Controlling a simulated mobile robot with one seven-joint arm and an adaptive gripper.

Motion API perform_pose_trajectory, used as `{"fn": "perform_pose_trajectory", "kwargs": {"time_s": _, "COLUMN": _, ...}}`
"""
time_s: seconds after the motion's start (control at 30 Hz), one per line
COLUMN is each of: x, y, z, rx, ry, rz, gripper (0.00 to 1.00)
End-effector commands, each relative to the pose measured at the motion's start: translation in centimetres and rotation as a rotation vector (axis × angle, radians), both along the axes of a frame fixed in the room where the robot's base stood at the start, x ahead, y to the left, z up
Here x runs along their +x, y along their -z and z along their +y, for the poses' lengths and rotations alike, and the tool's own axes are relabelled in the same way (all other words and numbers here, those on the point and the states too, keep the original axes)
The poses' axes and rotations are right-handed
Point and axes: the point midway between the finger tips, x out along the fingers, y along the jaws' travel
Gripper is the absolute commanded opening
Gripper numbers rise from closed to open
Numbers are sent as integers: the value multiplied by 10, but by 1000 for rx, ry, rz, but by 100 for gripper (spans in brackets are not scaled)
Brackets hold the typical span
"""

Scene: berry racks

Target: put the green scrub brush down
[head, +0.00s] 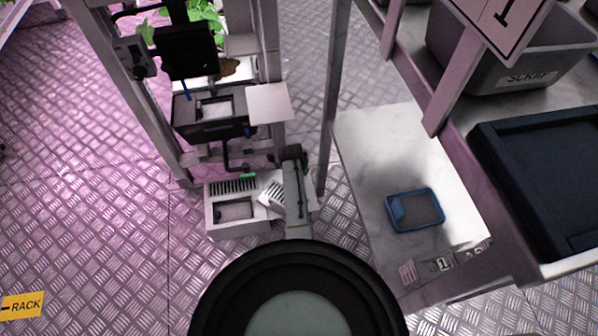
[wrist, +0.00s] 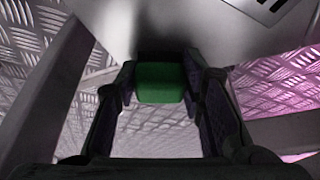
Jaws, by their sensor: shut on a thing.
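In the wrist view, a green block-like thing, the green scrub brush (wrist: 160,83), sits between the two dark fingers of my gripper (wrist: 161,92). My gripper is shut on it. Only its blunt green face shows; bristles cannot be made out. A pale surface lies beyond it at the top, and diamond-plate floor shows below and to both sides. Whether the brush touches anything besides the fingers cannot be told. In the head view, a large dark round part of my arm fills the bottom middle, and I cannot make out the held brush for sure.
A pale low shelf (head: 375,150) holds a blue-rimmed tray (head: 388,212). A grey bin marked SCRAP (head: 470,68) and a dark crate (head: 540,165) stand at right. A white slotted box (head: 238,234) sits low beside a rack post (head: 334,95). Patterned floor is open at left.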

Motion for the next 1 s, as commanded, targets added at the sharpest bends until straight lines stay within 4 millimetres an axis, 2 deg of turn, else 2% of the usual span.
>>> {"fn": "perform_pose_trajectory", "kwargs": {"time_s": 0.6, "x": -2, "y": 14, "z": 0, "rx": 0, "ry": 0, "rz": 3, "gripper": 14}}
{"fn": "perform_pose_trajectory", "kwargs": {"time_s": 0.63, "x": -2, "y": 15, "z": 0, "rx": -1, "ry": 1, "rz": 4, "gripper": 37}}
{"fn": "perform_pose_trajectory", "kwargs": {"time_s": 0.9, "x": -5, "y": 17, "z": -1, "rx": -2, "ry": 1, "rz": 13, "gripper": 55}}
{"fn": "perform_pose_trajectory", "kwargs": {"time_s": 1.0, "x": -5, "y": 17, "z": 0, "rx": -1, "ry": -1, "rz": 13, "gripper": 56}}
